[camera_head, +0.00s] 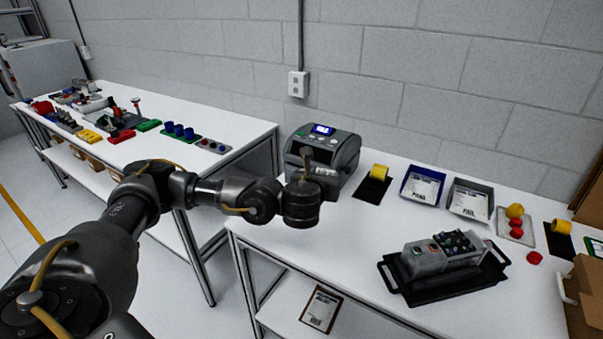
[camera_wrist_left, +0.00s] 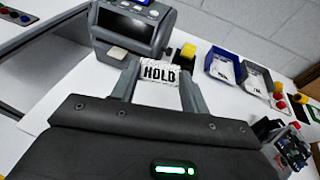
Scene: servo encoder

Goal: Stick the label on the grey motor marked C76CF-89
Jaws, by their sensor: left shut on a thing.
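My left gripper (camera_wrist_left: 159,82) is shut on a white label (camera_wrist_left: 158,72) printed with HOLD in black. The label shows between the two fingers in the left wrist view. In the head view my left gripper (camera_head: 316,172) is in front of the grey label printer (camera_head: 340,150) with a lit blue screen; the label cannot be made out there. The printer also shows behind the label in the left wrist view (camera_wrist_left: 135,30). A grey unit with dark parts and coloured buttons (camera_head: 425,258) sits on a black tray (camera_head: 395,280). No marking C76CF-89 is readable. My right gripper is out of view.
A yellow roll on a black mat (camera_head: 379,172), a blue bin (camera_head: 423,185) and a grey bin (camera_head: 470,200) with papers stand along the back. A tray with yellow and red balls (camera_head: 516,222) is at right. White tabletop between printer and black tray is clear.

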